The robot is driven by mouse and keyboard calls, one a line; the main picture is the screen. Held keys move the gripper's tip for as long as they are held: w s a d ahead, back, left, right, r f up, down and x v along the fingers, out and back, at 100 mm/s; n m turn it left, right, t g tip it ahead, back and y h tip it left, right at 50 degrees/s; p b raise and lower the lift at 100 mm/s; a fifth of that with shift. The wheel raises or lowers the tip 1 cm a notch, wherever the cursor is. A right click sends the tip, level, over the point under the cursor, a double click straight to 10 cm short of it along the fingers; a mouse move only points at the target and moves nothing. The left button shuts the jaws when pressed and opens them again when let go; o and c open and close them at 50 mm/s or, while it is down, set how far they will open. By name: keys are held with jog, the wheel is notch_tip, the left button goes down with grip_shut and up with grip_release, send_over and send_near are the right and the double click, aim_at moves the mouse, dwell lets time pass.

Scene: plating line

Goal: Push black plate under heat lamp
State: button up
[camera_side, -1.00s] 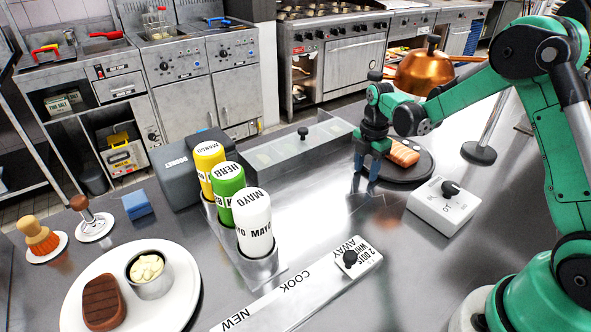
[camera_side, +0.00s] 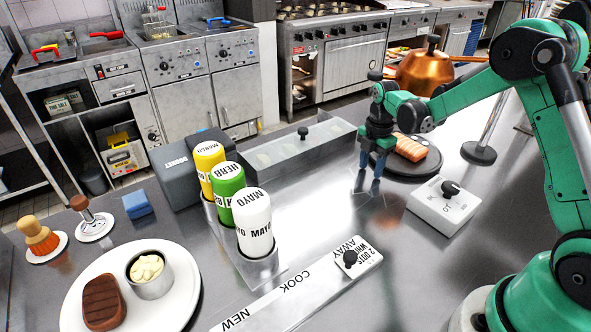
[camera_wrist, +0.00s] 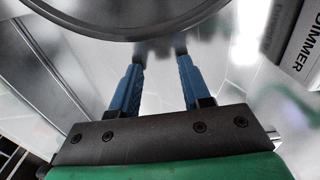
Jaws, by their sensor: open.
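The black plate (camera_side: 408,171) lies flat on the steel counter with a pink salmon fillet (camera_side: 410,147) on it. The copper heat lamp (camera_side: 427,72) shows above and behind the plate in the side view; I cannot tell whether the plate is directly below it. My gripper (camera_side: 369,186) points down at the plate's near left edge, with its blue fingers apart and nothing between them. In the wrist view, the gripper (camera_wrist: 160,48) has its fingertips at the dark plate rim (camera_wrist: 125,30); exact contact is hard to tell.
A clear-walled bin (camera_side: 300,148) and a row of sauce bottles (camera_side: 252,222) are to the left. A lamp stand base (camera_side: 478,153) is at the back right. The middle counter is clear.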

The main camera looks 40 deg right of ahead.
jog(key=shift+a, duration=0.55)
notch_tip(320, 180, up, 8)
jog(key=a, duration=0.2)
dwell(0.4)
jog(key=s+a+r+m+t, duration=0.2)
jog(key=s+a+m, duration=0.3)
jog(key=m, duration=0.4)
jog(key=s+a+r+m+t, duration=0.3)
jog(key=s+a+m+t, duration=0.2)
jog(key=m, duration=0.4)
jog(key=shift+s+a+r, duration=0.15)
jog(key=shift+s+r, duration=0.15)
jog(key=shift+s, duration=0.1)
